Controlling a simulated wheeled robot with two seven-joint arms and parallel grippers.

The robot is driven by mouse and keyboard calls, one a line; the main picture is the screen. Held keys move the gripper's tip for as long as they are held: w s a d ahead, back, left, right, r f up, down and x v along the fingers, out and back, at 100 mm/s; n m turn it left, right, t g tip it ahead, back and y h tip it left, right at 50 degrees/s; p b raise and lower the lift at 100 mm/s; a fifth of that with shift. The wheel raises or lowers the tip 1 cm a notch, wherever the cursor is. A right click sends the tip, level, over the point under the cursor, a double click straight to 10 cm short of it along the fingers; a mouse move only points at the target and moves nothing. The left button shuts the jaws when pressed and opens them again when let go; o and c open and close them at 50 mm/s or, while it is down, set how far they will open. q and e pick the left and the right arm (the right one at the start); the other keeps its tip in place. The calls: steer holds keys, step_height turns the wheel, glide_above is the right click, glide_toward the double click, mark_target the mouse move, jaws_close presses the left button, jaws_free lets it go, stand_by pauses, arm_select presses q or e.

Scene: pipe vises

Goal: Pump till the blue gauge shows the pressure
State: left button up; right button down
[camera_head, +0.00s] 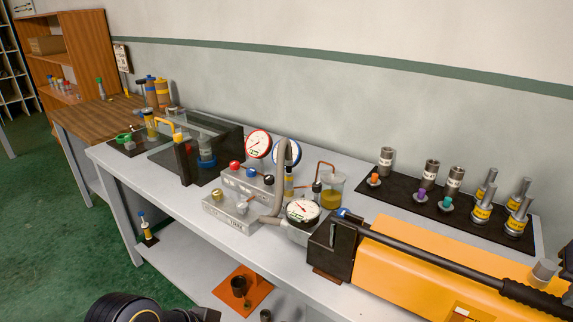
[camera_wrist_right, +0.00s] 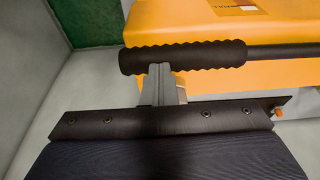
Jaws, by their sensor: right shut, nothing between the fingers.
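The blue-rimmed gauge (camera_head: 287,151) stands behind the grey hose, beside the red-rimmed gauge (camera_head: 259,144); its needle is too small and covered to read. A third, dark-rimmed gauge (camera_head: 303,211) sits by the pump's hose end. The yellow pump (camera_head: 420,262) lies at the right of the bench, with its long black lever (camera_head: 430,252) low along it. In the right wrist view my right gripper (camera_wrist_right: 160,72) is shut and empty, its fingertips at the lever's ribbed grip (camera_wrist_right: 185,57), not around it. My left arm shows at the bottom; its fingers are not clear.
A black mat (camera_head: 400,193) with several metal fittings lies behind the pump. An orange plate (camera_head: 258,289) is on the lower shelf.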

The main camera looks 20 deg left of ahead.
steer(key=r+p, duration=0.6)
steer(key=shift+a+r, duration=0.25)
steer(key=shift+r, duration=0.05)
step_height(320, 180, up, 8)
steer(key=a+p, duration=0.2)
steer(key=p, duration=0.5)
steer(key=shift+w+a, duration=0.15)
steer(key=shift+w, duration=0.2)
steer(key=shift+f, duration=0.1)
